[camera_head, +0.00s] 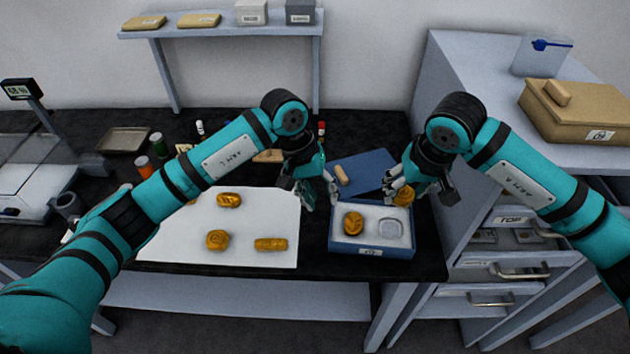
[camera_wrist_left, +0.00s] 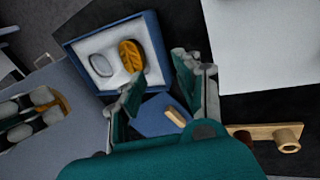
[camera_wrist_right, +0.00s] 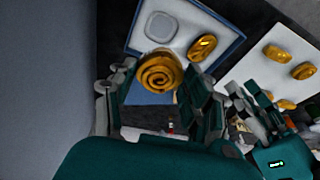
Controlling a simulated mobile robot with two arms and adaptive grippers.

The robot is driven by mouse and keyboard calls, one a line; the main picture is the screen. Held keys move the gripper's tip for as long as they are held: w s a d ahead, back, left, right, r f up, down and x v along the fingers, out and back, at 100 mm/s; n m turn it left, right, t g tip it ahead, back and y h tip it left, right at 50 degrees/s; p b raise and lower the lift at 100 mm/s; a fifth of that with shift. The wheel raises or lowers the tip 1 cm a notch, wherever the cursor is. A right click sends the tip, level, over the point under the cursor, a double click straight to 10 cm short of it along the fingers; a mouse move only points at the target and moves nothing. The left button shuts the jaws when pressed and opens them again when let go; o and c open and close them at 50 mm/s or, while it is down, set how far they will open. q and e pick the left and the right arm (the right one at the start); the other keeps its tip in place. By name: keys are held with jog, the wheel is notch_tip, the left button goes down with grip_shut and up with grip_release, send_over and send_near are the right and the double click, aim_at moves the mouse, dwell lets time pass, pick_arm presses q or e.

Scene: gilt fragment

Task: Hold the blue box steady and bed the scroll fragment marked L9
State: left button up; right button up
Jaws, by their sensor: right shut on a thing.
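The blue box (camera_head: 372,252) stands open on the dark table, with pale padding inside. A gold leaf-patterned fragment (camera_head: 354,222) lies in its left recess. The right recess (camera_head: 391,229) is empty. My right gripper (camera_head: 402,188) is shut on a gold spiral scroll fragment (camera_wrist_right: 160,72), above the box's back right corner. No L9 mark is legible on it. My left gripper (camera_head: 316,192) is beside the box's back left corner. Its fingers (camera_wrist_left: 155,95) are spread in the left wrist view, with the box's near corner just beyond them. I cannot tell whether they touch it.
Several gold fragments lie on a white sheet (camera_head: 270,200) left of the box. A blue lid (camera_head: 362,170) with a small tan piece on it lies behind the box. A drawer cabinet (camera_head: 500,232) stands at right. A shelf (camera_head: 222,30) stands behind.

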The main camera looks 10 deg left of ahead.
pick_arm(q)
jog(key=x, duration=0.7)
jog(key=shift+d+f, duration=0.1)
jog(key=shift+f, duration=0.05)
jog(key=shift+c, duration=0.2)
grip_shut()
